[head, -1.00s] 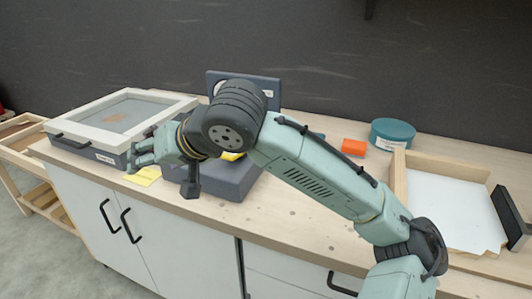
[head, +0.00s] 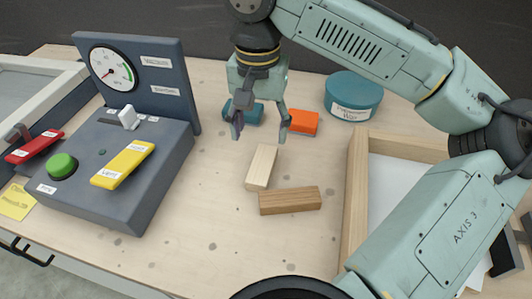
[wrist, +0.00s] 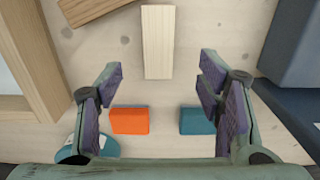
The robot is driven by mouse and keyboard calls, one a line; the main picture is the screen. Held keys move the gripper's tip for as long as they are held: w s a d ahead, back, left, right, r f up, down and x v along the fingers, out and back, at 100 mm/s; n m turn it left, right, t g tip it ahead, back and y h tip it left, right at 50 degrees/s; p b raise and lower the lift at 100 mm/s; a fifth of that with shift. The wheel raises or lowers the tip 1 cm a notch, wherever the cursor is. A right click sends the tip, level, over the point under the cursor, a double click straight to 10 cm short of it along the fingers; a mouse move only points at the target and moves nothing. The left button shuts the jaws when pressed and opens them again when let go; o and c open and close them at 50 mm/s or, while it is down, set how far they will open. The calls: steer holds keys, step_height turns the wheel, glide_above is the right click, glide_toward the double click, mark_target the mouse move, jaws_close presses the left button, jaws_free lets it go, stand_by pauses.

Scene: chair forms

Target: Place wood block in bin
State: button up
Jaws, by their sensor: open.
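A pale wood block (head: 261,167) lies on the bench, and a darker brown wood block (head: 290,201) lies just in front of it. My gripper (head: 261,133) points down, open and empty, above the bench behind the pale block. In the wrist view the pale block (wrist: 158,42) lies ahead of the open fingers (wrist: 160,84), roughly centred between them, and the brown block (wrist: 88,8) is partly cut off at the top. A shallow wood-framed tray (head: 355,205) with a white floor stands at right, partly hidden by my arm; I cannot tell whether it is the bin.
An orange block (head: 304,123) and a teal block (head: 245,112) lie near my fingers. A round teal tub (head: 353,95) stands behind. A grey control box (head: 120,185) with a gauge panel, yellow lever and green button fills the left. Bench front is clear.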

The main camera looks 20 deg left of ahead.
mark_target(262, 164)
step_height(262, 164, down, 4)
steer(key=shift+s+r, duration=0.1)
steer(key=shift+s, duration=0.05)
steer(key=shift+w+d+f+p, duration=0.15)
steer(key=shift+f+p, duration=0.25)
steer(key=shift+f, duration=1.1)
steer(key=shift+w+f+p, duration=0.1)
steer(key=shift+f+p, duration=0.3)
steer(key=shift+f, duration=1.1)
steer(key=shift+c, duration=0.5)
steer(key=c, duration=1.3)
steer(key=shift+o, duration=0.2)
steer(key=shift+r, duration=0.1)
